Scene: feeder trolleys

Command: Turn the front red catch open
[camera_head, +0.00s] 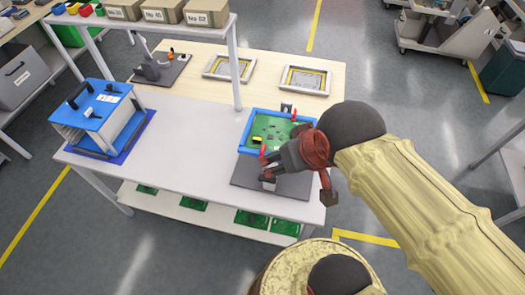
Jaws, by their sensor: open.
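A blue frame (244,146) holding a green circuit board (270,132) sits on a dark grey base plate (240,174) at the right part of the white table. A front red catch (262,152) stands upright at the frame's near edge. A second red catch (294,117) shows at the far edge. My gripper (266,167) is open at the near edge of the frame, close to the front catch. I cannot tell whether it touches the catch. My arm hides the right side of the frame.
A blue-topped box (97,104) stands at the table's left. Two framed trays (303,80) and a dark fixture (160,68) lie behind. A shelf post (236,75) rises at the middle, carrying cardboard boxes (162,11). The white table (185,140) is clear left of the fixture.

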